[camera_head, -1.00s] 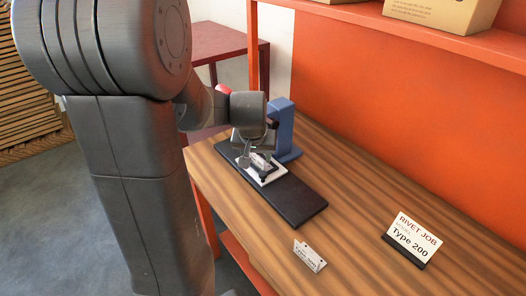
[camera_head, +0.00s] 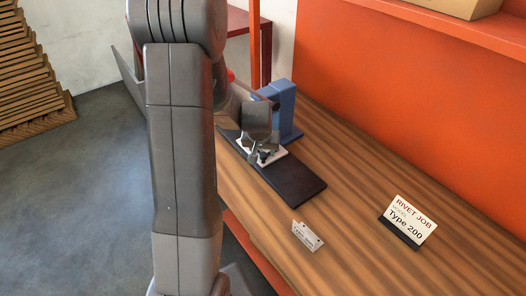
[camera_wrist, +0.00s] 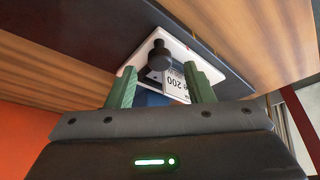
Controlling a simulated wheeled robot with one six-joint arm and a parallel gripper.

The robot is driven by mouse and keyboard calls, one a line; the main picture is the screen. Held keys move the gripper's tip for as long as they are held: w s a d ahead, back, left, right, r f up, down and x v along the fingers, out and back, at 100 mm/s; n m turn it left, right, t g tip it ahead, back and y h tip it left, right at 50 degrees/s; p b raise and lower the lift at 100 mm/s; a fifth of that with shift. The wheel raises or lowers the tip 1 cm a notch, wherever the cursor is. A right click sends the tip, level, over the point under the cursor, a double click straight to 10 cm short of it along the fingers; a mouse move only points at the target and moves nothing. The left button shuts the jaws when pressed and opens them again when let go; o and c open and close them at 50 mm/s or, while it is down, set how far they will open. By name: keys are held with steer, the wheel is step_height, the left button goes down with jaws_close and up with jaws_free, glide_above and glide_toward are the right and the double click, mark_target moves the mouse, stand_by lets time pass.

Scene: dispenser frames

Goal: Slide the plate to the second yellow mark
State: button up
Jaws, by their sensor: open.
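The plate (camera_head: 278,155) is a small white slab lying on a long dark track (camera_head: 300,187) on the bench. In the wrist view the plate (camera_wrist: 213,64) bears an upright black knob (camera_wrist: 159,56) and a printed label with "200" on it. My gripper (camera_wrist: 160,80) has green fingers, set apart on either side of the knob and label, with a gap to the knob. Whether the fingers touch the plate I cannot tell. In the head view my gripper (camera_head: 262,153) is over the plate and partly covers it. No yellow marks can be made out.
A blue press-like stand (camera_head: 285,108) rises beside the track's far end, close to my gripper. The track's near end is clear. An orange wall (camera_head: 420,110) backs the bench.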

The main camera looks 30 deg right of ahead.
steer(key=shift+x, duration=1.3)
steer(key=shift+c, duration=0.4)
